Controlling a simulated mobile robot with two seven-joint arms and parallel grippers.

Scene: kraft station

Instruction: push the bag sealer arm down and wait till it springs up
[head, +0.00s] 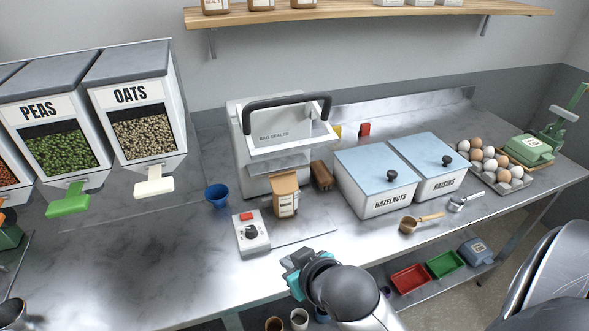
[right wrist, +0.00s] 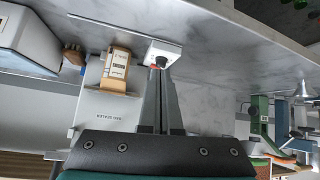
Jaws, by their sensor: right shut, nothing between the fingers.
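The bag sealer (head: 262,170) is a white machine at the back middle of the counter. Its arm, with a black handle (head: 290,100), stands raised over the body. A kraft bag (head: 285,188) with a label stands upright at the sealer's front. A white control box (head: 251,233) with a red switch and a dark knob sits in front. My right gripper (head: 297,262) is low at the counter's front edge, in front of and below the sealer, away from the handle. In the right wrist view its fingers (right wrist: 160,85) are together and empty. My left gripper is not in view.
Right of the sealer are a brown block (head: 321,176), the hazelnuts bin (head: 370,180) and the raisins bin (head: 428,165). The counter left of the control box is clear.

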